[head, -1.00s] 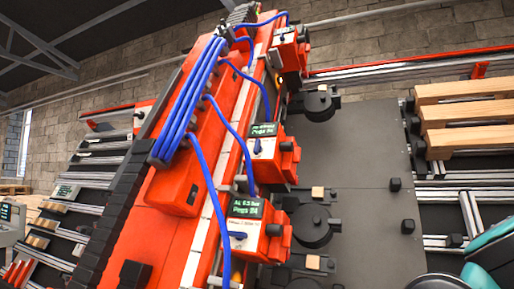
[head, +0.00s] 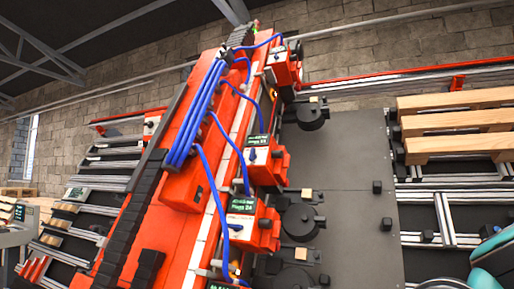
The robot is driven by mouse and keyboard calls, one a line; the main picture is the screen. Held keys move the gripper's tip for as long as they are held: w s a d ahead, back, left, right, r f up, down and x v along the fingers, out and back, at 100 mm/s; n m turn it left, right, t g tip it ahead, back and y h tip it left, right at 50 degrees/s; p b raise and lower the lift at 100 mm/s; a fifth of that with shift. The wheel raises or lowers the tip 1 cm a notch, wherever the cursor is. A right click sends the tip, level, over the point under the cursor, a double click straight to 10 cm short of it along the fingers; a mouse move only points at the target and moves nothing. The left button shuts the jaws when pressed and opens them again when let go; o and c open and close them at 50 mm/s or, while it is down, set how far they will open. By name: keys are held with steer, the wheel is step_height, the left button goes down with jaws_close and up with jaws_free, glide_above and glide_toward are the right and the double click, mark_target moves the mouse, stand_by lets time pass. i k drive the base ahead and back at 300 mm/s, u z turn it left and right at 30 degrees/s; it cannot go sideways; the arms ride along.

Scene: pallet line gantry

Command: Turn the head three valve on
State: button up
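Several red heads with small dark displays line the right side of the red gantry beam (head: 172,235). One head (head: 268,158) is mid-picture, with a small blue valve handle (head: 252,154) on its white face. A nearer head (head: 256,222) has a blue handle (head: 236,227) and a display with green text. The far head (head: 285,68) is near the top. A fourth shows only its top at the bottom edge. I cannot read a head number, so I cannot tell which is head three. My gripper is not in view.
Blue hoses (head: 196,118) loop from the beam to the heads. A dark grey plate (head: 345,165) with black round fixtures (head: 303,222) and small wood blocks lies to the right. Wooden pallet boards (head: 455,122) are at the right. Rails and a brick wall lie behind.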

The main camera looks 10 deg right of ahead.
mark_target(253, 156)
steer(key=z, duration=0.05)
steer(key=k, duration=0.7)
steer(key=u, duration=1.1)
steer(key=i, duration=1.3)
steer(key=z, duration=0.1)
